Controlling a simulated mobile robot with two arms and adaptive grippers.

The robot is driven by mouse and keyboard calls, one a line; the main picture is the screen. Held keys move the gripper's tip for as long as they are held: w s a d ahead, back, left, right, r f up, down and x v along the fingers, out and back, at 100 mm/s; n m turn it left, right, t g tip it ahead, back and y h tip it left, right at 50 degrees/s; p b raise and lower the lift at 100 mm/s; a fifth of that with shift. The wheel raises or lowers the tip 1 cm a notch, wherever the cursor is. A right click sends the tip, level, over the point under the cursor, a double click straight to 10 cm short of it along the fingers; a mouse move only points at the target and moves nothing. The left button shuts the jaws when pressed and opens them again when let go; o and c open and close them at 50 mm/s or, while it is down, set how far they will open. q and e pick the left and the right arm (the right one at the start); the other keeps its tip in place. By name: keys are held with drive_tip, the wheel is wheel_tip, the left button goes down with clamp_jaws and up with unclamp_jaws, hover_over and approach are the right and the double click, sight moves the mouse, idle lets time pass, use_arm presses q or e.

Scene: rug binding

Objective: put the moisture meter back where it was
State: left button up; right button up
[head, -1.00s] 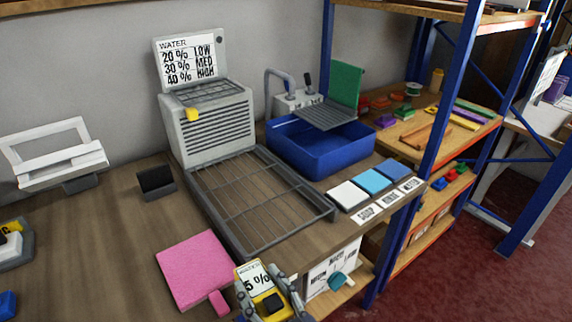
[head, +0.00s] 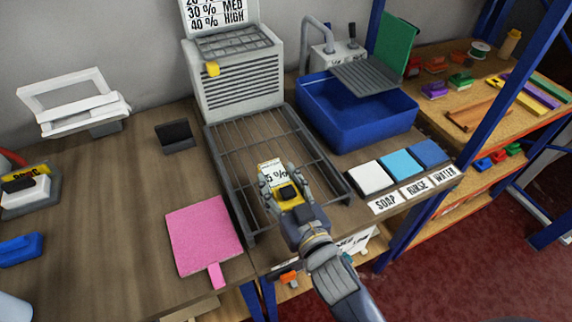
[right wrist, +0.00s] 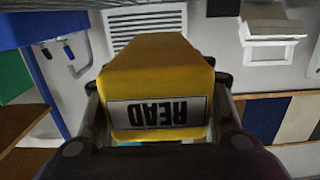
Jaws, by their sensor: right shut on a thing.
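The moisture meter (head: 289,196) is yellow with a white display reading "5 %". My right gripper (head: 279,182) is shut on it and holds it over the dark wire rack (head: 236,182) in the head view. I cannot tell the height above the rack. In the right wrist view the meter's yellow body (right wrist: 160,75) fills the space between the fingers, with an upside-down "READ" label. A small dark stand (head: 176,136) is on the table left of the rack, with nothing seen in it. My left gripper is not in view.
A grey louvred unit (head: 238,85) stands behind the rack, and a blue basin (head: 358,125) is to its right. Soap, rinse and water pads (head: 371,178) lie at the front right. A pink board (head: 204,238) lies left of the rack. Bare table separates it from the stand.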

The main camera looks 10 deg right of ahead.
sight(286, 172)
drive_tip(key=w, duration=0.2)
drive_tip(key=w+d, duration=0.1)
drive_tip(key=w, duration=0.1)
drive_tip(key=w+d+p, duration=0.1)
drive_tip(key=w, duration=0.1)
drive_tip(key=shift+w+f, duration=0.3)
drive_tip(key=shift+w, duration=0.05)
wheel_tip(286, 172, down, 3)
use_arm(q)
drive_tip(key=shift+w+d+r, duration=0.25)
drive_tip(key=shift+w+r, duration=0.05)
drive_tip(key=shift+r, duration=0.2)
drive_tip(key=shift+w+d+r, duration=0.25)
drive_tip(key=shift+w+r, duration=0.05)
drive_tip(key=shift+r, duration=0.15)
use_arm(e)
drive_tip(key=shift+f, duration=0.2)
drive_tip(key=shift+f, duration=0.2)
drive_tip(key=o, duration=1.1)
drive_tip(key=shift+o, duration=1)
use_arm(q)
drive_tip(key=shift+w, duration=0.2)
